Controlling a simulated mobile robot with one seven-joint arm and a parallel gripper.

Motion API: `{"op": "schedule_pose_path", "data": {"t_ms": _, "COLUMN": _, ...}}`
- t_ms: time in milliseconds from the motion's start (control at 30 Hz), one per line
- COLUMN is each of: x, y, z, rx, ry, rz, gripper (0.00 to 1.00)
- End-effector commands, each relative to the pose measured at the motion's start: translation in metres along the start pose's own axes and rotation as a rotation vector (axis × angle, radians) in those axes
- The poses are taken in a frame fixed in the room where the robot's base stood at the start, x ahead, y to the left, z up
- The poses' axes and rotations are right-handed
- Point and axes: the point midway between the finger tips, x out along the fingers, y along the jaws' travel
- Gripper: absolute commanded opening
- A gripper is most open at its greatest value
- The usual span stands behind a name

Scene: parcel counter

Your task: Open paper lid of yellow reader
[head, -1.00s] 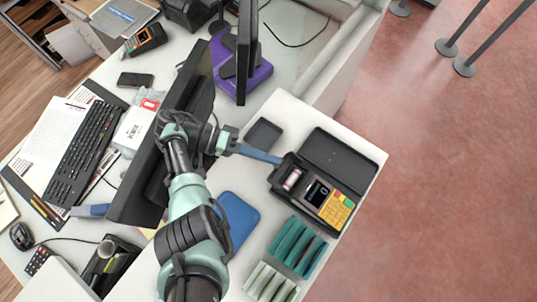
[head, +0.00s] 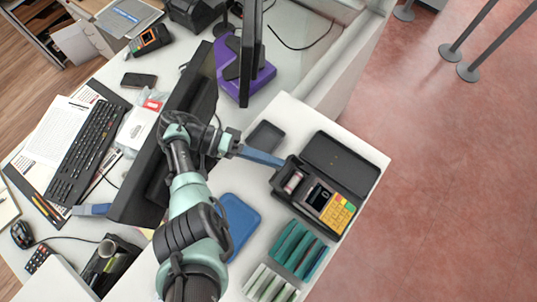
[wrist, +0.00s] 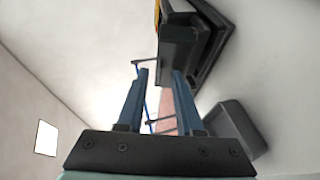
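The yellow reader (head: 333,212) lies on the white counter in the head view, a dark body with a yellow keypad and a small screen. At its left end a recess shows a pale paper roll (head: 293,183). A flat dark panel (head: 343,160) lies along its upper side; I cannot tell whether it is part of the reader. My gripper (head: 282,163) has blue fingers beside the reader's upper left end; contact is unclear. In the wrist view my gripper (wrist: 160,72) has its fingers apart with nothing between them, and the reader's dark end (wrist: 181,46) is just beyond the tips.
A small dark tray (head: 265,136) lies close behind my gripper and also shows in the wrist view (wrist: 235,128). A blue pad (head: 239,222), a green rack (head: 298,248) and a monitor (head: 247,60) stand nearby. The counter's right edge is close to the reader.

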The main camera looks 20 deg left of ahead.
Motion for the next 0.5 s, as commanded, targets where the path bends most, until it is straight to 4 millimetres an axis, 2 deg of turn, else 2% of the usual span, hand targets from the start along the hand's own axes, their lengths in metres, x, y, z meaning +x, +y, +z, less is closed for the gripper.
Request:
{"op": "schedule_pose_path", "data": {"t_ms": 167, "x": -0.008, "y": 0.000, "z": -0.001, "rx": 0.002, "ry": 0.002, "rz": 0.000, "gripper": 0.35}}
{"op": "schedule_pose_path", "data": {"t_ms": 500, "x": -0.055, "y": -0.002, "z": 0.000, "rx": 0.000, "ry": 0.002, "rz": -0.002, "gripper": 0.35}}
